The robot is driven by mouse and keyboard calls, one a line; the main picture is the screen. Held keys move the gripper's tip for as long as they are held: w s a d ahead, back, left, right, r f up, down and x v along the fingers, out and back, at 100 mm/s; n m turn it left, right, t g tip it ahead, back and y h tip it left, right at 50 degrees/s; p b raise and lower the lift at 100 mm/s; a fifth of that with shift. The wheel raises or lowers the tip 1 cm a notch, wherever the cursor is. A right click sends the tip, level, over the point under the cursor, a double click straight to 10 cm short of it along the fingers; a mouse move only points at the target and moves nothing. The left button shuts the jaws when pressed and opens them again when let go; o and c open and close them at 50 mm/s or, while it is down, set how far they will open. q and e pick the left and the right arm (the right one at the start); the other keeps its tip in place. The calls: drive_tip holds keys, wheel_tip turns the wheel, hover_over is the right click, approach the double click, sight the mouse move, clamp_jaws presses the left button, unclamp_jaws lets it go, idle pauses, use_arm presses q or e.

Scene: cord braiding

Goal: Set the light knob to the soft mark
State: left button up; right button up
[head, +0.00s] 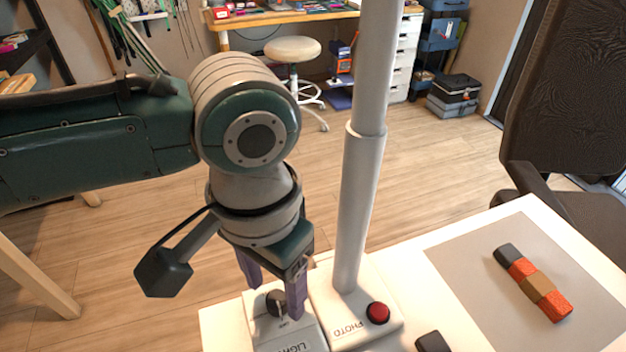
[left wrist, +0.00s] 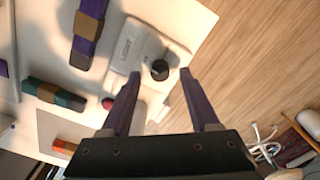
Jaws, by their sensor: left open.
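The light box (head: 272,335) is a white unit labelled LIGHT at the table's front left. Its dark round knob (head: 277,303) stands on top, partly hidden by my left gripper in the head view. In the left wrist view the knob (left wrist: 160,70) lies between the fingertips. My left gripper (head: 272,292) is open, with purple fingers pointing down on either side of the knob; I cannot tell whether they touch it. The soft mark is too small to read. My right gripper is not in view.
A PHOTO stand with a red button (head: 378,313) and a tall grey post (head: 358,200) stands right beside the light box.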

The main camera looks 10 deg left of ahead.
use_arm(q)
drive_tip(key=shift+f, duration=0.9)
clamp_jaws()
